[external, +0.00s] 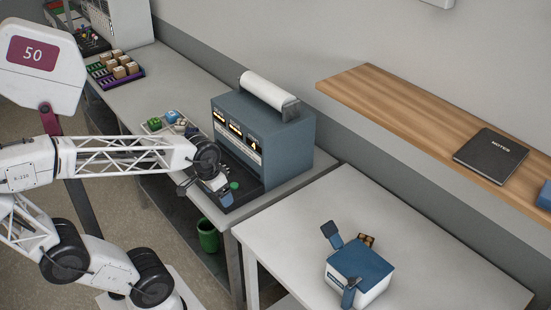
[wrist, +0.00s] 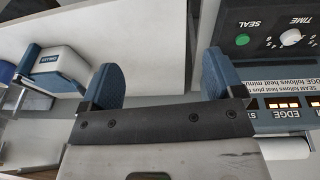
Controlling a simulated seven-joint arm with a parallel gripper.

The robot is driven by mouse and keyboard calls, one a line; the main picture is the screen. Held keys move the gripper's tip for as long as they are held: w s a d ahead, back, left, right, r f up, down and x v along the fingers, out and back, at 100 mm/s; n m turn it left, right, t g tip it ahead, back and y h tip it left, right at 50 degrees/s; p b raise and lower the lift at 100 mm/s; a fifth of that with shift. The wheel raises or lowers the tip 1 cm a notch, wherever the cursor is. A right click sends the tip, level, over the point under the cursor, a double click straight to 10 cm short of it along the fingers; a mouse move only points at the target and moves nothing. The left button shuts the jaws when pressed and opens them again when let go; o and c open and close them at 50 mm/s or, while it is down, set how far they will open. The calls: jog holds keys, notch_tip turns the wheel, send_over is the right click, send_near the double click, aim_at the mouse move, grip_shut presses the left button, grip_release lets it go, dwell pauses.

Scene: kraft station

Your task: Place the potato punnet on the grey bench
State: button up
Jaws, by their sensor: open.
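My gripper (external: 226,197) is in front of the blue-grey sealing machine (external: 262,140), over its dark front shelf. In the wrist view its two blue fingers (wrist: 160,80) are wide apart with nothing between them. A small brown item with tan contents (external: 367,240) sits on the pale right-hand table (external: 440,270), partly hidden behind a blue-topped white box; I cannot tell whether it is the potato punnet. The grey bench (external: 180,70) runs along the wall at left and bears the machine. Small green and blue packs (external: 163,121) lie on it beside the machine.
The blue-topped white box (external: 358,270) has raised blue flaps; it also shows in the wrist view (wrist: 58,68). A wooden shelf (external: 400,105) bears a black notebook (external: 490,155). The right-hand table is mostly clear.

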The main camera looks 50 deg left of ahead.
jog(key=shift+s+a+m+y, duration=0.3)
jog(key=shift+s+a, duration=0.15)
jog(key=shift+s, duration=0.05)
jog(key=shift+o, duration=0.4)
jog(key=shift+r, duration=0.15)
